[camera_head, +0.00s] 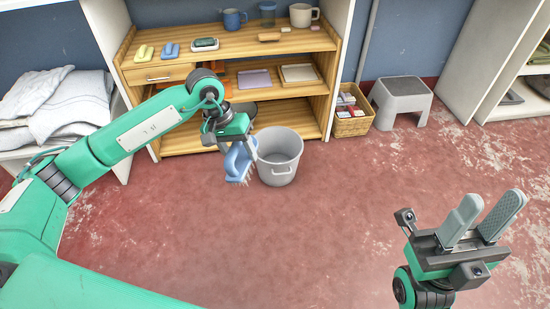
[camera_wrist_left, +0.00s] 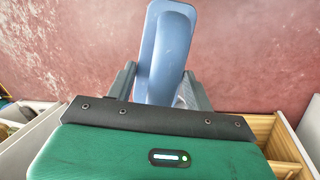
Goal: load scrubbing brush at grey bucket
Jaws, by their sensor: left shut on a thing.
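The grey bucket (camera_head: 279,160) stands on the red floor in front of the wooden shelf unit. My left gripper (camera_head: 243,146) is shut on a blue scrubbing brush (camera_head: 237,163) with pale bristles. The brush hangs just left of the bucket's rim in the head view, outside its opening; whether it touches the bucket is unclear. In the left wrist view the brush (camera_wrist_left: 166,55) sits between the two fingers, and the bucket cannot be made out clearly. My right gripper (camera_head: 484,220) is open and empty at the lower right, well away from the bucket.
The wooden shelf unit (camera_head: 225,68) behind the bucket holds brushes, mugs and trays. A wicker basket (camera_head: 352,122) and a grey step stool (camera_head: 402,100) stand to its right. Folded white linens (camera_head: 50,100) are piled at left. The floor in front is clear.

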